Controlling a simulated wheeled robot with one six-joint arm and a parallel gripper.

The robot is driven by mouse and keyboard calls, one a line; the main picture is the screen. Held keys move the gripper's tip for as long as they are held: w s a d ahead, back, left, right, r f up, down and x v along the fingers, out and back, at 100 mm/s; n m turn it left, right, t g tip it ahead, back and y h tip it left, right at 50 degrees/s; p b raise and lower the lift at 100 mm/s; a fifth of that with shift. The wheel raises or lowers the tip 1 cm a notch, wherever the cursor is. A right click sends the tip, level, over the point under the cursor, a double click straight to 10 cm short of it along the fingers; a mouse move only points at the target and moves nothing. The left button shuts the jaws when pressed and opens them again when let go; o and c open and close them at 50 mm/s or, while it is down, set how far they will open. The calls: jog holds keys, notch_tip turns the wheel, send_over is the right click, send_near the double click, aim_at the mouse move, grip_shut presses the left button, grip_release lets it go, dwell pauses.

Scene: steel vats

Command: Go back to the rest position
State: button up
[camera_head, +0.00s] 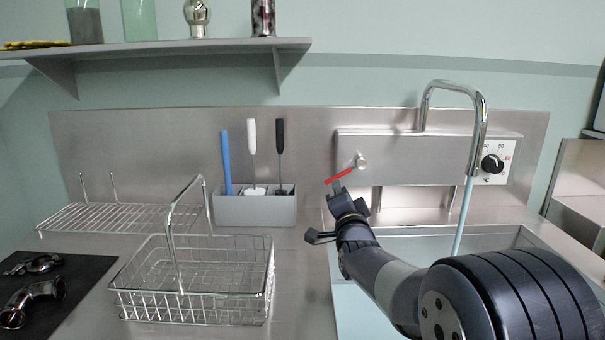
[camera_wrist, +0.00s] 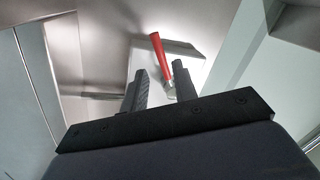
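My gripper (camera_head: 346,195) is raised over the left side of the sink, just below the red lever (camera_head: 340,176) on the steel tap panel. In the wrist view, my gripper (camera_wrist: 160,70) has its two dark fingers apart. The red lever (camera_wrist: 159,52) shows between and beyond the fingertips, with its lower end close to the right finger. I see nothing held. Whether a finger touches the lever cannot be told.
A pale blue stream (camera_head: 463,215) runs from the curved spout (camera_head: 478,125) into the sink (camera_head: 500,236). A temperature dial (camera_head: 492,164) is at right. A wire basket (camera_head: 195,280), a grey brush holder (camera_head: 255,211) and a wire rack (camera_head: 120,216) stand left. A shelf (camera_head: 180,48) hangs above.

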aim_at(337, 176)
jog(key=p+x, duration=0.1)
jog(key=x, duration=0.6)
jog(key=shift+w+r, duration=0.1)
jog(key=shift+w, duration=0.1)
jog(key=shift+s+d+f+n+p, duration=0.1)
jog(key=shift+d+f+n+p, duration=0.15)
jog(key=shift+n+p, duration=0.35)
jog(key=shift+f, duration=0.15)
